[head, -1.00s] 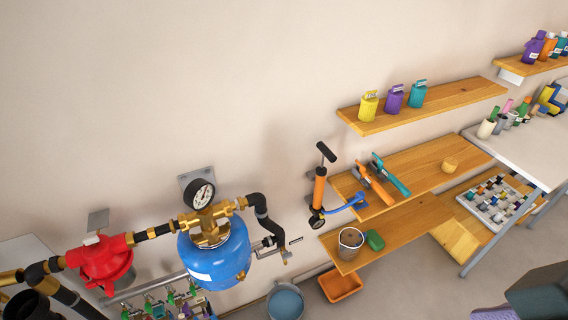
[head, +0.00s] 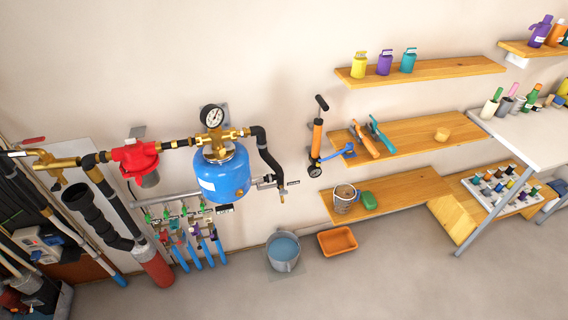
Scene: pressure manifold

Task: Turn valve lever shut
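A brass valve (head: 55,163) sits on the pipe at the far left. A red lever (head: 33,140) lies above it, roughly along the pipe. To its right on the same pipe line are a red filter housing (head: 135,157), a pressure gauge (head: 212,116) and a blue tank (head: 222,178). A small grey valve with a thin handle (head: 291,183) sits at the lower end of the black hose, right of the tank. Which lever the task means is not clear from the picture. Neither of my grippers shows in the head view.
A grey bucket (head: 284,253) and an orange tray (head: 338,241) stand on the floor below the pipework. Wooden shelves (head: 420,137) and a white table (head: 518,150) are at the right. Open floor (head: 400,280) lies in front. A red cylinder (head: 153,266) stands lower left.

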